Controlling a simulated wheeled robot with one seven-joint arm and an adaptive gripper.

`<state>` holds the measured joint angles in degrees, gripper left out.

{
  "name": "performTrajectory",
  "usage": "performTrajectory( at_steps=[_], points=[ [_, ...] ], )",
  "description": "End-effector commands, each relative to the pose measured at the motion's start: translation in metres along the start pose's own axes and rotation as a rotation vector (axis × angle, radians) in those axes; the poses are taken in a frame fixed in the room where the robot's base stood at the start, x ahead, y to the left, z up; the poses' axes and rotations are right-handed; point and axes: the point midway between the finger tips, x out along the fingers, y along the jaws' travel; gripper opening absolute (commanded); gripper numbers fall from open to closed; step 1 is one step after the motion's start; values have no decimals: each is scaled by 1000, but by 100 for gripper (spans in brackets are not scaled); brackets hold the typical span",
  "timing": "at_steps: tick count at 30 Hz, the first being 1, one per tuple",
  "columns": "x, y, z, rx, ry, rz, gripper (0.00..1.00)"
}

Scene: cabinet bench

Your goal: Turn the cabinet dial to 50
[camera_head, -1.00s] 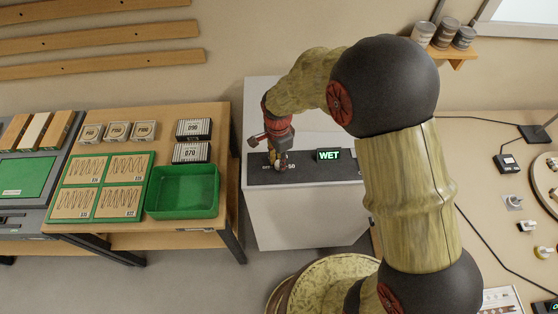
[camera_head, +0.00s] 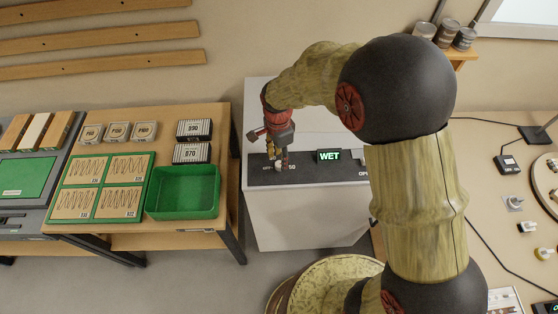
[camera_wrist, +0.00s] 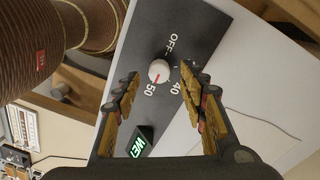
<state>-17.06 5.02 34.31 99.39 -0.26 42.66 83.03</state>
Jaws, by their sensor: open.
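The white cabinet (camera_head: 305,215) has a dark panel (camera_head: 345,172) on top, with a round white dial (camera_wrist: 158,71) and the marks OFF, 40 and 50. In the head view the dial (camera_head: 279,165) shows just below my fingertips. My gripper (camera_wrist: 160,84) is open, one finger on each side of the dial in the picture, with visible gaps. It also shows in the head view (camera_head: 281,158), above the panel. A green display (camera_head: 329,155) reads WET.
A wooden table on the left holds a green bin (camera_head: 183,192), a green board (camera_head: 100,187) and labelled boxes (camera_head: 193,130). A bench (camera_head: 480,160) with small parts stands on the right. My arm covers part of the panel's right side.

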Motion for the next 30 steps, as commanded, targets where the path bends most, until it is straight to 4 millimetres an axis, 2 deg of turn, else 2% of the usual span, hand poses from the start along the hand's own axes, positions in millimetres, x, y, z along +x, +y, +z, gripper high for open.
performTrajectory(
  at_steps=[6,13,18,30],
  points=[
    [-47,-1,0,0,0,-4,42],
    [-82,-1,0,0,0,-3,42],
    [-92,0,0,0,0,-1,42],
    [-93,0,0,0,0,0,42]
  ],
)
